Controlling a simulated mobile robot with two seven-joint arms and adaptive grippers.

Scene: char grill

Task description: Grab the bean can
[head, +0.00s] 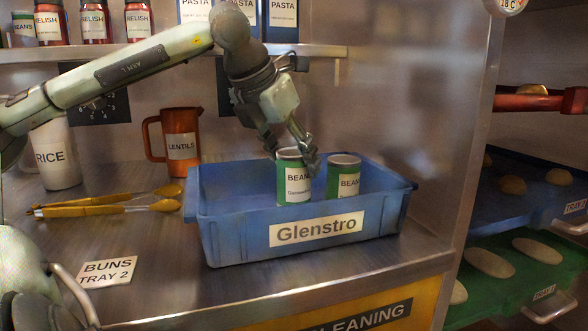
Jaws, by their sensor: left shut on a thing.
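Two green bean cans with white labels are in a blue crate (240,243) labelled Glenstro on the counter. My left gripper (292,158) comes down from above and is shut on the left bean can (294,187), with its fingers at the can's top rim. This can stands upright in the crate; its base is hidden behind the crate's front wall. The second bean can (344,186) stands just to its right, clear of the fingers. My right gripper is not in view.
Yellow tongs (105,207), an orange lentils jug (182,137) and a white rice container (56,158) stand or lie left of the crate. A shelf (120,52) with relish jars and pasta boxes runs above. Bun trays are at right.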

